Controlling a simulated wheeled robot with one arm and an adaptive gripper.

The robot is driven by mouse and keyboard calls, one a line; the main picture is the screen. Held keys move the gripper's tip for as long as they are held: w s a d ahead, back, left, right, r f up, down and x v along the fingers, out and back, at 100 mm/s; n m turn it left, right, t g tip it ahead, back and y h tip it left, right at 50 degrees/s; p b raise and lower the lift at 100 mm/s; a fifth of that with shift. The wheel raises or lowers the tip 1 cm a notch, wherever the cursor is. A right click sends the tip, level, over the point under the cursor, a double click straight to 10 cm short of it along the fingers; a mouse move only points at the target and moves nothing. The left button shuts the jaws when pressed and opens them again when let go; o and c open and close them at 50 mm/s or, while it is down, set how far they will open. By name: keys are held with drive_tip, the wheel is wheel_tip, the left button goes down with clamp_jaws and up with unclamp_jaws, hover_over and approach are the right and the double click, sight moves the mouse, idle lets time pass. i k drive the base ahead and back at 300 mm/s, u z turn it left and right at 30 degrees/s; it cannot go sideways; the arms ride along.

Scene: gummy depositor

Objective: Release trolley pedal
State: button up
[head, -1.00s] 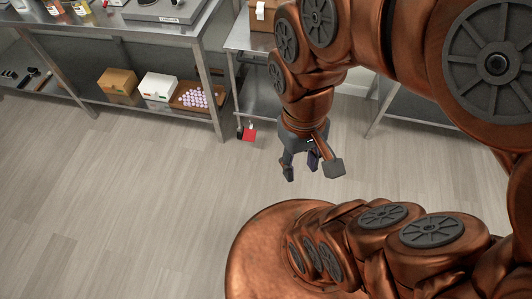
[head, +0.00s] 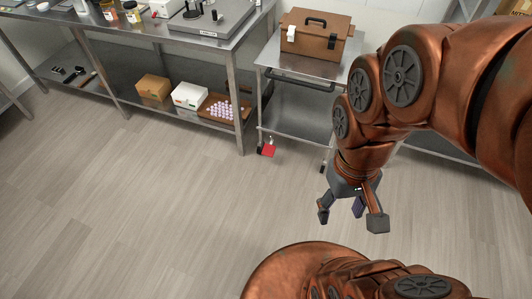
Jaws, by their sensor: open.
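The metal trolley (head: 297,122) stands right of the long bench, with a dark push handle on its near side. A red pedal (head: 267,150) sits low at its front left caster, just above the floor. Another caster (head: 322,168) shows at the front right, without visible red. My gripper (head: 350,217) is open and empty, pointing down over the floor, to the right of and nearer than the red pedal. It is apart from the trolley. My arm hides the trolley's right side.
A brown case (head: 314,40) with a black handle rests on the trolley's top. The steel bench (head: 150,50) at left carries jars and a scale-like device; its lower shelf holds a cardboard box (head: 153,87), a white box (head: 189,95) and a tray (head: 207,110). The floor (head: 150,200) in front is clear.

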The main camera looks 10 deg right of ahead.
sight(268, 151)
drive_tip(key=u, duration=0.05)
drive_tip(key=k, duration=0.6)
drive_tip(key=u, duration=0.5)
drive_tip(key=i, duration=0.5)
drive_tip(key=u, duration=0.5)
drive_tip(key=i, duration=0.85)
drive_tip(key=z, duration=0.2)
